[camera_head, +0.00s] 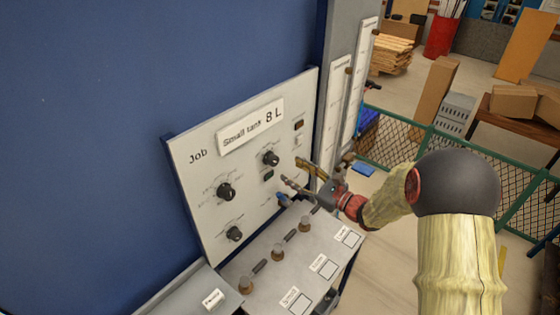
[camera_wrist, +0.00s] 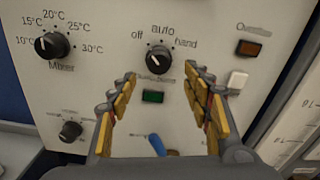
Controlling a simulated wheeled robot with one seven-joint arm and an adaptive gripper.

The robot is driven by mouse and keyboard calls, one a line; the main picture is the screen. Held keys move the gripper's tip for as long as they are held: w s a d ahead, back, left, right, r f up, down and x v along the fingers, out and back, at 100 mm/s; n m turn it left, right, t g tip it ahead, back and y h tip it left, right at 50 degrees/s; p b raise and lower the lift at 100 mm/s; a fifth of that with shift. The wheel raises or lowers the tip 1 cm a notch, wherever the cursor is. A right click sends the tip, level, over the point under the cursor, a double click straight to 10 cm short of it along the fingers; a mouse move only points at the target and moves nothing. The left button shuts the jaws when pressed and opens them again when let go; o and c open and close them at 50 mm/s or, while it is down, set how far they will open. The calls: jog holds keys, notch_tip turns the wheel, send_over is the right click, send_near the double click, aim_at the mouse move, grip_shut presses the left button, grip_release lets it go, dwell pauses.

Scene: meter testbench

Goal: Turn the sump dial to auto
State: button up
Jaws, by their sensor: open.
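The sump dial (camera_wrist: 158,60) is a round black knob on the white panel. The words off, auto and hand are printed in an arc above it. The label under it is partly blurred, and I cannot tell for sure where its pointer stands. In the head view the dial (camera_head: 271,158) is at the panel's upper middle. My gripper (camera_wrist: 160,74) is open and empty, with one yellow-padded finger to each side and below the dial in the wrist view. In the head view my gripper (camera_head: 291,171) is just right of the dial, apparently not touching it.
The mixer dial (camera_wrist: 52,45) is left, with another small dial (camera_wrist: 70,131) below it. A green indicator (camera_wrist: 153,96) and a blue lever (camera_wrist: 157,144) lie below the sump dial. An orange lamp (camera_wrist: 249,48) and white switch (camera_wrist: 237,80) are right. A labelled shelf (camera_head: 275,270) juts out below.

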aim_at(276, 162)
jog(key=p+x, duration=0.1)
jog(key=x, duration=0.6)
jog(key=shift+w+a+f, duration=0.1)
jog(key=shift+w+a, duration=0.1)
jog(key=shift+a, duration=0.15)
jog(key=c, duration=0.3)
jog(key=c, duration=0.8)
jog(key=shift+c, duration=0.2)
